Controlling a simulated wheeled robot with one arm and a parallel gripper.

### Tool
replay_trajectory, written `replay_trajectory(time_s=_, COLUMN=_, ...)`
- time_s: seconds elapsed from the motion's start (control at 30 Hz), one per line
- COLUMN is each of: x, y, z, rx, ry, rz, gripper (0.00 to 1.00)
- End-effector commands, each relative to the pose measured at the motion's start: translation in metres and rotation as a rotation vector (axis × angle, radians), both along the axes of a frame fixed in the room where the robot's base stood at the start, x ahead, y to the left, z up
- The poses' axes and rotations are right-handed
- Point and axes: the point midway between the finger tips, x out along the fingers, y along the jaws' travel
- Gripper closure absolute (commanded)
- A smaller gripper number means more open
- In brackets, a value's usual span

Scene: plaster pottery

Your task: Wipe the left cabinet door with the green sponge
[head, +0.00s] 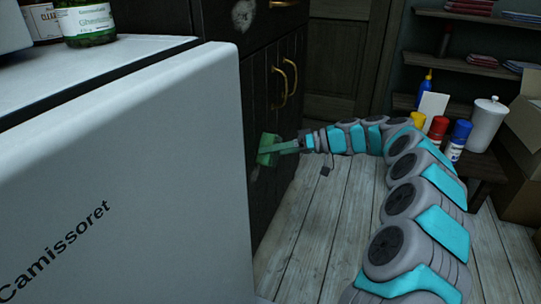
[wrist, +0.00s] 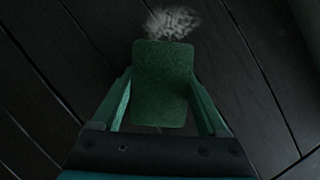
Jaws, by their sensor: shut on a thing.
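The green sponge (head: 266,149) is held in my gripper (head: 284,146), at the dark left cabinet door (head: 259,95). In the wrist view the sponge (wrist: 162,75) sits between the two green fingers of my gripper (wrist: 162,105), with dark planks behind it. A pale, whitish smudge (wrist: 172,22) shows on the planks just past the sponge's far edge. In the head view a faint patch (head: 255,173) shows just below the sponge. I cannot tell whether the sponge touches the door.
Brass handles (head: 281,88) stand out from the cabinet doors. Another pale mark (head: 243,14) is higher on the cabinet. A white appliance (head: 130,160) fills the left foreground. A low table (head: 485,167) with bottles and a white canister (head: 487,124) stands right. The plank floor (head: 318,235) is clear.

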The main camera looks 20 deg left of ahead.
Motion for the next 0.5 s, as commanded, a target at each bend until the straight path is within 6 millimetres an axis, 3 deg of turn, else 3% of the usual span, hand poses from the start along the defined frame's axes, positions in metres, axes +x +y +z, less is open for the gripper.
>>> replay_trajectory(time_s=0.13, x=0.0110, y=-0.0012, z=-0.0014, rx=-0.002, ry=-0.001, rz=0.001, gripper=0.55)
replay_trajectory(time_s=0.5, x=0.0122, y=-0.0026, z=-0.0001, rx=-0.001, ry=0.000, rz=0.002, gripper=0.55)
